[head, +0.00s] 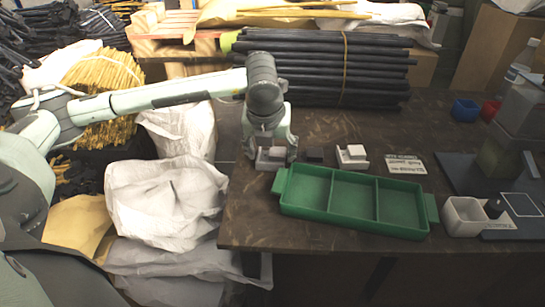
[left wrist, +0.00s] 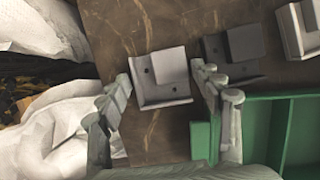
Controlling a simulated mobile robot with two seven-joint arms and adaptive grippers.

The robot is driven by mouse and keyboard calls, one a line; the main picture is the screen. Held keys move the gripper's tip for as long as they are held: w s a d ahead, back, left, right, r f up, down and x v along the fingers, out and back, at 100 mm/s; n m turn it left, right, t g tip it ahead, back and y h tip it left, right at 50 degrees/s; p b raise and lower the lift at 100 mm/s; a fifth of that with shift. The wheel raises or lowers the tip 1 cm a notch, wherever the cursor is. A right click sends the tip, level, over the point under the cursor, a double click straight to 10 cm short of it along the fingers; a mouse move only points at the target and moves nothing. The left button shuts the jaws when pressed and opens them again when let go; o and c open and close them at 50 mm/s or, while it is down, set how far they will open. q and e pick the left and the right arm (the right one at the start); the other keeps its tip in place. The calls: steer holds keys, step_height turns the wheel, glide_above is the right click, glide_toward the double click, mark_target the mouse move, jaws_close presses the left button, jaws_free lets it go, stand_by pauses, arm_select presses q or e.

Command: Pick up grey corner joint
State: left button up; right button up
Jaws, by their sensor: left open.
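The grey corner joint (left wrist: 160,74), an angled bracket with small holes, lies on the dark table at its left part. In the head view the joint (head: 270,160) is partly hidden by my left gripper. My left gripper (head: 273,152) points down over it and is open. In the left wrist view its fingers (left wrist: 160,84) stand on either side of the joint, with a gap at the right finger; whether the left finger touches it I cannot tell. My right gripper is not in view.
A dark joint (left wrist: 237,50) and a whitish joint (head: 352,156) lie to the right. A green three-compartment tray (head: 347,227) stands close in front. Bundled black bars (head: 325,68) lie behind. Blue (head: 465,110) and red (head: 489,110) bins and a press (head: 505,140) are at right.

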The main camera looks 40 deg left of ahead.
arm_select(q)
steer(key=c, duration=0.9)
